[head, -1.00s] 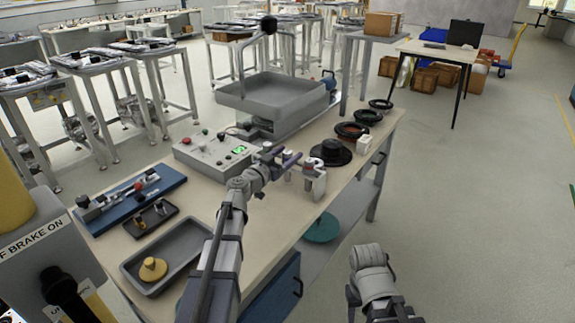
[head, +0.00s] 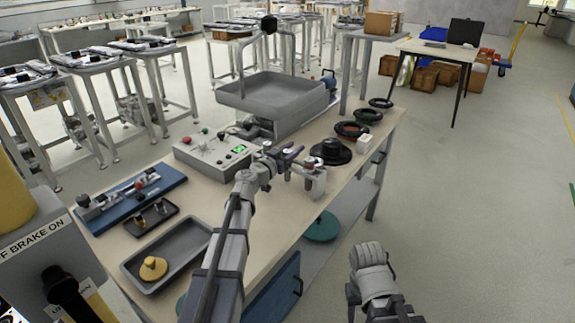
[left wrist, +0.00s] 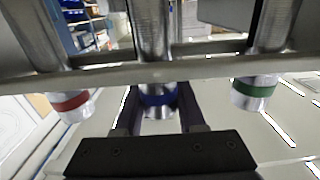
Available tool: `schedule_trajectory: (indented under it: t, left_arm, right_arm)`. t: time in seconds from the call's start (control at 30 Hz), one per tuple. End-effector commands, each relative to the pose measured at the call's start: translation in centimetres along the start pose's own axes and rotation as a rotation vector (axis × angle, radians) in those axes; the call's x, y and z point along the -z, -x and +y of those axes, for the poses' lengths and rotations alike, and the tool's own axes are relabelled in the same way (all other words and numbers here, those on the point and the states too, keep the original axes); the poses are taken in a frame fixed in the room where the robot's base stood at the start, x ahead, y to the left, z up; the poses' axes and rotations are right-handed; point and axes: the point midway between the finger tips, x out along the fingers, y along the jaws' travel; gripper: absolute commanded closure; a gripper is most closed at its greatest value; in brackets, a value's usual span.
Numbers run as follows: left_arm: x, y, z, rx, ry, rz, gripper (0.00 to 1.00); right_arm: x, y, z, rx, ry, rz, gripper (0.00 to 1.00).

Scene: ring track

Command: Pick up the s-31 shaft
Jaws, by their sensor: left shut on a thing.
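In the left wrist view several metal shafts stand upright in a rack, with coloured bands below its bar (left wrist: 215,47). The middle shaft (left wrist: 158,100) has a blue band, the left one (left wrist: 70,104) red, the right one (left wrist: 255,92) green. No label reads s-31, so I cannot tell which shaft bears that name. My left gripper (left wrist: 158,112) is shut on the blue-banded shaft, which is still between its neighbours. In the head view my left gripper (head: 290,156) is at the light-grey rack (head: 315,182) on the table's front edge and partly hides the shafts.
A black round hub (head: 331,152) stands just behind the rack, with black rings (head: 351,130) and a white block (head: 364,144) beyond. A control box (head: 210,152) is left of my gripper. A grey tray (head: 165,265) holds a yellow knobbed piece. Bare tabletop lies before the control box.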

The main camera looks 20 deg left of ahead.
Motion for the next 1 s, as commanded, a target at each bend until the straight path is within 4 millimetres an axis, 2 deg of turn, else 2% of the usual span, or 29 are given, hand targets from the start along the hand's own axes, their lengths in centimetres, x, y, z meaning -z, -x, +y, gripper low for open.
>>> schedule_trajectory:
  t: [0.03,0.1,1.0]
  left_arm:
    - [0.00,0.01,0.00,0.000,0.000,0.000,0.92]
    - [0.00,0.01,0.00,0.000,0.000,0.000,1.00]
    - [-0.01,0.00,0.00,0.000,0.000,0.000,1.00]
  right_arm:
    - [0.00,0.00,0.00,0.000,0.000,0.000,0.50]
    - [0.00,0.00,0.00,0.000,0.000,0.000,0.50]
    - [0.00,0.00,0.00,0.000,0.000,0.000,0.50]
